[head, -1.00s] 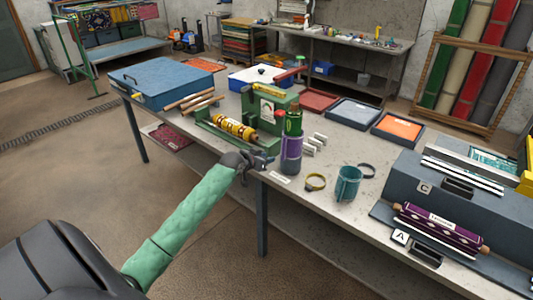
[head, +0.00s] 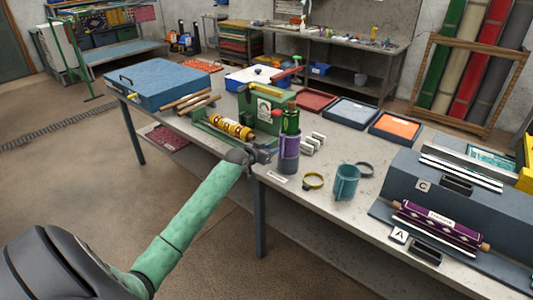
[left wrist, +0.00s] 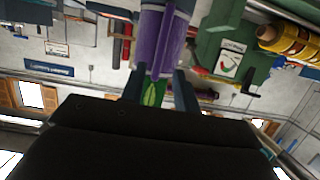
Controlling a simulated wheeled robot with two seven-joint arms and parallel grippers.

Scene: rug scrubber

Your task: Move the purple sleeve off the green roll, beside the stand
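I cannot see contact. My right gripper is not in view.
A green machine with a yellow roller (head: 232,127) stands left of the roll. White holders (head: 313,142) stand behind right.

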